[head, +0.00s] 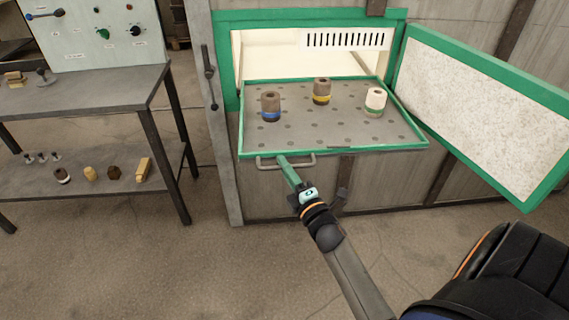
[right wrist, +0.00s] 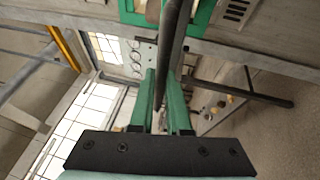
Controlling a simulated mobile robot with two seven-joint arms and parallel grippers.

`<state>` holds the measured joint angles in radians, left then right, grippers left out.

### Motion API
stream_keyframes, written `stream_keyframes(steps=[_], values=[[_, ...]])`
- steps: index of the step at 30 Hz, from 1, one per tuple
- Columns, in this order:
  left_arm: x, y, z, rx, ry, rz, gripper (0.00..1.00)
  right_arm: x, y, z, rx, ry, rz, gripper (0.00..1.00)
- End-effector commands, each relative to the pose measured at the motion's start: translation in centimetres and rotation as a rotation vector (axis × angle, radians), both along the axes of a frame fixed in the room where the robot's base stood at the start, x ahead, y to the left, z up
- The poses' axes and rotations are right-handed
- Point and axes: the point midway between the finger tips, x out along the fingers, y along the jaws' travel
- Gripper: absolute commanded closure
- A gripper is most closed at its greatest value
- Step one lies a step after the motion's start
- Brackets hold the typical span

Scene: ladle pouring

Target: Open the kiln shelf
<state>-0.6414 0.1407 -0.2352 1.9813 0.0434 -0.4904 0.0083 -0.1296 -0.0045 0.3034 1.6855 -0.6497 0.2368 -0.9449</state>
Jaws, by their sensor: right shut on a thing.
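The kiln shelf (head: 330,130), a grey perforated plate with a green rim, is out in front of the kiln opening (head: 275,55). Three small cylinders stand on it: one with a blue band (head: 270,106), one with a yellow band (head: 321,92), and a pale one with a green band (head: 375,102). My right gripper (head: 283,160) is shut on the shelf handle (head: 305,160), near its left end. In the right wrist view, the handle (right wrist: 173,45) runs between the green fingers (right wrist: 166,80). My left gripper is not in view.
The green-framed kiln door (head: 480,105) stands open to the right. A grey table (head: 80,90) at left bears a control panel (head: 95,30), with several small items on its lower shelf (head: 90,165). The floor (head: 180,260) in front is clear.

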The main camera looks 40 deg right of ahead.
Motion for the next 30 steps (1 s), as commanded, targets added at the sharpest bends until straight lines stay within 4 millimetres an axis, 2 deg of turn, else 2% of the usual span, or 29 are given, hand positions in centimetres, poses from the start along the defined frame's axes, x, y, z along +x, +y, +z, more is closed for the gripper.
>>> stream_keyframes(steps=[19,20,21,27,30], values=[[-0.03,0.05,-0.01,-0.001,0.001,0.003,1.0,-0.33,0.21,0.04,0.0,-0.001,0.0,1.0],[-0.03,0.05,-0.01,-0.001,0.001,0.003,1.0,-0.34,0.2,0.04,0.0,-0.001,0.0,0.83],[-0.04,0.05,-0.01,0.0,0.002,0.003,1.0,-0.34,0.2,0.04,0.0,-0.001,0.0,0.79],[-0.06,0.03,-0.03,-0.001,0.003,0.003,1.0,-0.33,0.2,0.04,0.0,-0.001,0.0,0.56],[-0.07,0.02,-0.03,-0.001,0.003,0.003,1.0,-0.33,0.2,0.04,0.0,-0.001,0.0,0.55]])
